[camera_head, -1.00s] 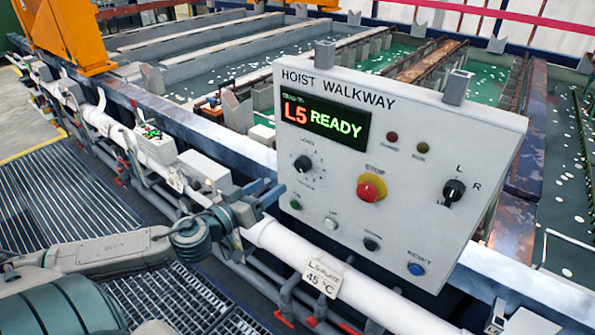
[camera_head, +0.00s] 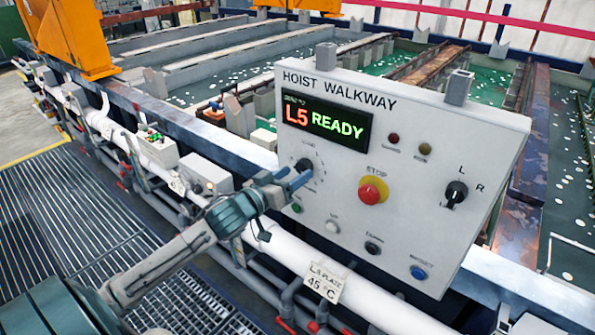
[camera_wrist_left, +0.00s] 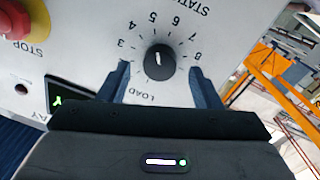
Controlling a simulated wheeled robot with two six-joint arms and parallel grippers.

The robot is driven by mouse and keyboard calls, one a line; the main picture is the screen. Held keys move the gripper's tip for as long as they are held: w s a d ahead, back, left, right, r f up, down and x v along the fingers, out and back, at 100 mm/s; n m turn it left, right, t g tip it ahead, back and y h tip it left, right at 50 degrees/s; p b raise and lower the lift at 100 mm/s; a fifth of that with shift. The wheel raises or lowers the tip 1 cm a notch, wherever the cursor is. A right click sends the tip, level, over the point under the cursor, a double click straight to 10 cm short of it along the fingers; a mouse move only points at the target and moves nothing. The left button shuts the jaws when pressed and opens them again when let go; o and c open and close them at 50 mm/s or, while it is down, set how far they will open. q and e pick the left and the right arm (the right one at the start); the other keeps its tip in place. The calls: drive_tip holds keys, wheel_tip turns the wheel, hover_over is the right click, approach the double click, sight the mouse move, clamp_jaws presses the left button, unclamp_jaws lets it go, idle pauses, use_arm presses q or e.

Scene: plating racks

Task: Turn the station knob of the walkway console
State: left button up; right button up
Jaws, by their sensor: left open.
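The walkway console (camera_head: 420,150) is a light grey tilted panel marked HOIST WALKWAY. Its station knob (camera_head: 303,166) is a round black dial at the left, below the display. In the left wrist view the knob (camera_wrist_left: 160,61) sits inside a ring of numbers, with LOAD beside it. Its white mark runs roughly up and down in that view. My left gripper (camera_head: 299,179) is open at the knob, with one finger on either side of it in the wrist view and gaps between. I cannot tell how deep the fingertips reach. My right gripper is not in view.
The display (camera_head: 325,122) reads L5 READY. A red stop button (camera_head: 371,191) on a yellow base is right of the knob. A black L/R switch (camera_head: 456,194) and a blue reset button (camera_head: 418,272) are farther right. A white pipe (camera_head: 345,285) runs below.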

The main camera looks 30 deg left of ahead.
use_arm(q)
drive_tip(key=shift+w, duration=1.05)
drive_tip(key=shift+d, duration=0.15)
drive_tip(key=shift+c, duration=0.7)
drive_tip(key=c, duration=0.9)
drive_tip(key=shift+o, duration=0.2)
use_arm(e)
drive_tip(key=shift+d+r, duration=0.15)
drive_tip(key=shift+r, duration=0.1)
